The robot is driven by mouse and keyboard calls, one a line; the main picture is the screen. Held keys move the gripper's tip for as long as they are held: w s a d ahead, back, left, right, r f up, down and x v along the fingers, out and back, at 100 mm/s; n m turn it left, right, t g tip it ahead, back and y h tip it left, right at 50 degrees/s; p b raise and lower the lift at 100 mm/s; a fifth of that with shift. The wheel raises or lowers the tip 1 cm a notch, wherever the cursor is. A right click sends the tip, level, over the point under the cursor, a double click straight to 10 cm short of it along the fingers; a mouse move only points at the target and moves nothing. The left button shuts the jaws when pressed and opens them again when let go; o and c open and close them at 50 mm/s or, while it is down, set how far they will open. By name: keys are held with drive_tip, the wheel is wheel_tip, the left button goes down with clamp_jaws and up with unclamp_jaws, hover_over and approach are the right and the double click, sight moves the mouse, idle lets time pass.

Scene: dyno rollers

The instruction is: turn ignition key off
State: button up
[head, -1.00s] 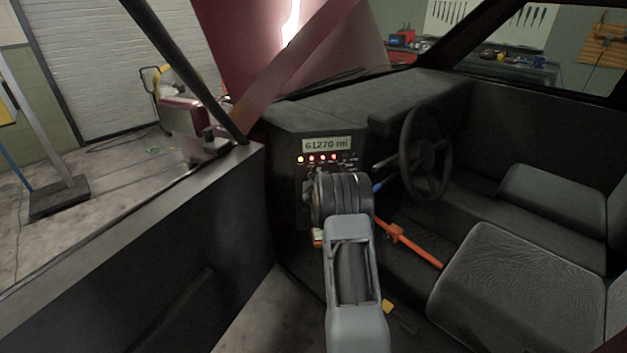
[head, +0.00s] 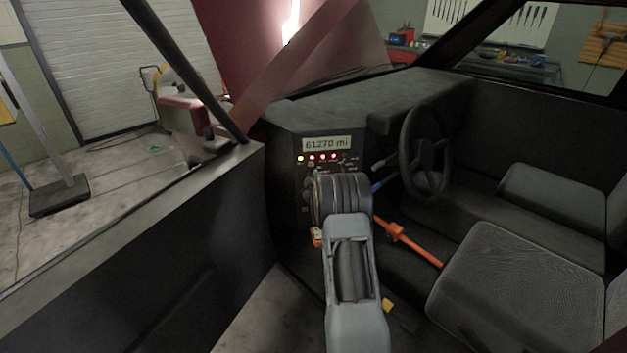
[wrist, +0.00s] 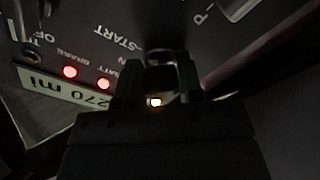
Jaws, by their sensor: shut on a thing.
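The ignition key (wrist: 160,58) is a small dark shape between the fingers of my gripper (wrist: 156,78) in the wrist view, which sees the panel upside down. My gripper is shut on the key, close against the dash panel. Dark fingers hide most of the key, so its exact angle is unclear. Labels OFF, ON and START (wrist: 117,37) show around it. In the head view my own arm covers the key and the fingertips. The dash display (head: 327,143) reads 61270 mi, with a yellow lamp and several red lamps (head: 323,157) lit below it.
The steering wheel (head: 425,150) stands right of my arm, with a blue-tipped lever near it. An orange bar (head: 410,243) runs across the footwell. The seat (head: 510,285) is at the right, and the open dark door (head: 150,245) is at the left.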

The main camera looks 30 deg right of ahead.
drive_tip(key=shift+f+b, duration=0.1)
drive_tip(key=shift+b, duration=0.45)
drive_tip(key=shift+f+n+b, duration=0.15)
drive_tip(key=shift+n+b, duration=0.55)
drive_tip(key=shift+b, duration=0.4)
drive_tip(key=n+b, duration=0.2)
drive_tip(key=b, duration=0.2)
drive_tip(key=n+b, duration=0.4)
drive_tip(key=b, duration=0.1)
drive_tip(key=shift+b, duration=0.35)
drive_tip(key=shift+r+n+b, duration=0.3)
drive_tip(key=shift+n+b, duration=0.5)
drive_tip(key=shift+b, duration=0.1)
drive_tip(key=shift+r, duration=0.1)
drive_tip(key=o, duration=0.9)
drive_tip(key=shift+o, duration=0.2)
